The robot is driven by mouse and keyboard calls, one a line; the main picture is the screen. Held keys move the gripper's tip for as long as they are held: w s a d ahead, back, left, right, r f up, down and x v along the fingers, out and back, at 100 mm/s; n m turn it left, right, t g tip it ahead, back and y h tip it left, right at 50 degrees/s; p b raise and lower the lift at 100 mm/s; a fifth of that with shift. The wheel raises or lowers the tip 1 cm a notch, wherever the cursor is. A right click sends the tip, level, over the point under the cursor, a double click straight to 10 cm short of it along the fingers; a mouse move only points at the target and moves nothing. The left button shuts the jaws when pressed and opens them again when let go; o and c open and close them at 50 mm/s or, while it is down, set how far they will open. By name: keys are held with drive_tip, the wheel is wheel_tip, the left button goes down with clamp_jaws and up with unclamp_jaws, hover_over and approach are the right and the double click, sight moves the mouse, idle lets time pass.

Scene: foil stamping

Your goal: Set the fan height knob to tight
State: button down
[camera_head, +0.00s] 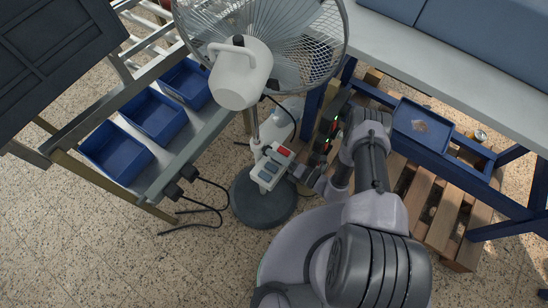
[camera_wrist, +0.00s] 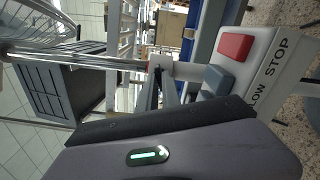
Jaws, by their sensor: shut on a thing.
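The standing fan (camera_head: 240,80) has a white motor housing, a wire cage and a dark round base (camera_head: 262,203). Its control box (camera_head: 270,168) with red and blue-grey buttons sits low on the pole; the box also shows in the wrist view (camera_wrist: 253,75), with STOP lettering. My gripper (camera_head: 298,172) is beside the box on its right. In the wrist view my gripper (camera_wrist: 160,78) has its dark fingers close together at the collar on the metal pole (camera_wrist: 85,57). It is shut on what appears to be the height knob, mostly hidden by the fingers; its setting cannot be read.
A rack with blue bins (camera_head: 152,117) stands to the left. A grey-topped workbench (camera_head: 460,65) with blue legs is at the right, with a wooden pallet (camera_head: 440,222) below. Black cables (camera_head: 205,208) lie left of the fan base. Floor in front is clear.

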drive_tip(key=c, duration=1.5)
unclamp_jaws()
drive_tip(key=shift+c, duration=0.2)
drive_tip(key=p+v, duration=0.2)
drive_tip(key=v, duration=1.5)
drive_tip(key=shift+s+d, duration=0.2)
